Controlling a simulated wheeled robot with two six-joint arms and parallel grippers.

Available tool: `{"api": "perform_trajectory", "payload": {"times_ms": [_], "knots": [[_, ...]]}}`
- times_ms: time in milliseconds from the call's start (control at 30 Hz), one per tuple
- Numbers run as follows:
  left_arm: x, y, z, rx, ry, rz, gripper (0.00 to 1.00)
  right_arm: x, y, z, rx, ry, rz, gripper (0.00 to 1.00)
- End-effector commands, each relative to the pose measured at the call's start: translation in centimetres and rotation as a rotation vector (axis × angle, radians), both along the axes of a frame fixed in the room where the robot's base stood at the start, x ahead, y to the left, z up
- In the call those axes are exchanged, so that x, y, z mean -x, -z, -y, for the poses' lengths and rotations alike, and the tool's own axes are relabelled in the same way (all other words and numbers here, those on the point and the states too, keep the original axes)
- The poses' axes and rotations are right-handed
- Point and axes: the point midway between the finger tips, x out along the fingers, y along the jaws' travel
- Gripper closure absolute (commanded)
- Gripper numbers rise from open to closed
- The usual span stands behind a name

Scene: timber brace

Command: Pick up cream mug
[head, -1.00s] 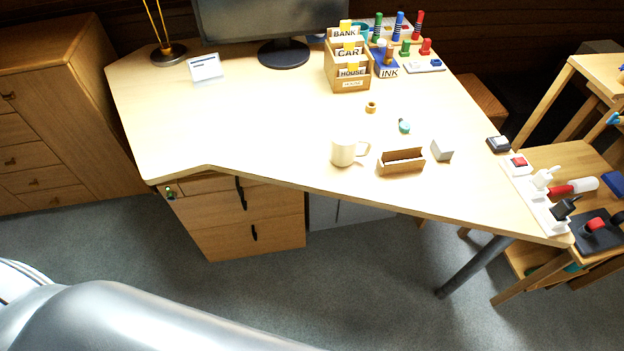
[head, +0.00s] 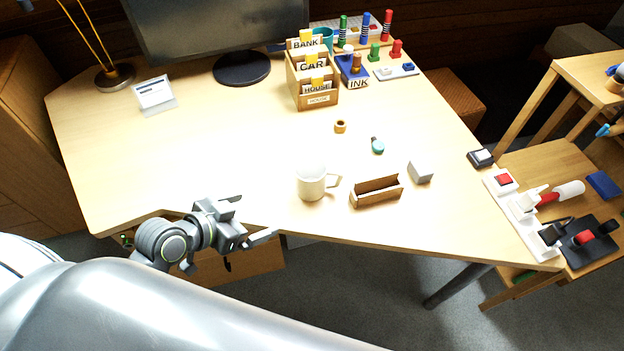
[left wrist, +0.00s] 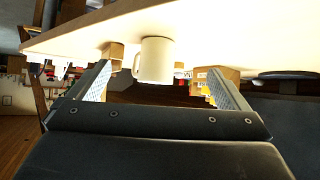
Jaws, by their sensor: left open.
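The cream mug (head: 311,183) stands upright on the desk near its front edge, with its handle to the right in the head view. My left gripper (head: 257,219) is at the desk's front edge, to the left of and nearer than the mug, apart from it. Its jaws are open and empty. In the left wrist view the cream mug (left wrist: 155,60) appears ahead, between the two spread fingers of my left gripper (left wrist: 160,88). My right gripper is not in view.
A small wooden holder (head: 376,191) and a grey block (head: 420,171) are right of the mug. A teal-topped item (head: 377,146) and a wooden ring (head: 340,127) lie behind it. A card box (head: 318,100) stands farther back. The desk left of the mug is clear.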

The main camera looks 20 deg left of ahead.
Motion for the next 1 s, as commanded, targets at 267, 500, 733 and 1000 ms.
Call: {"api": "perform_trajectory", "payload": {"times_ms": [267, 500, 733, 1000], "knots": [[-2.8, -3.9, 0.9, 0.093, 0.081, 0.201, 0.02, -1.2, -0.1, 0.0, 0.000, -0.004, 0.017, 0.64], [-5.1, -3.4, 2.3, 0.109, 0.081, 0.219, 0.02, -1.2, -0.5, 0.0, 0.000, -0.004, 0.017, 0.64], [-8.7, -1.7, 4.4, 0.108, 0.081, 0.217, 0.02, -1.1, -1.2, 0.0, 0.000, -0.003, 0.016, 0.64], [-12.0, 0.1, 6.4, 0.103, 0.083, 0.215, 0.02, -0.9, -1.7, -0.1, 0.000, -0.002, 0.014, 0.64]]}}
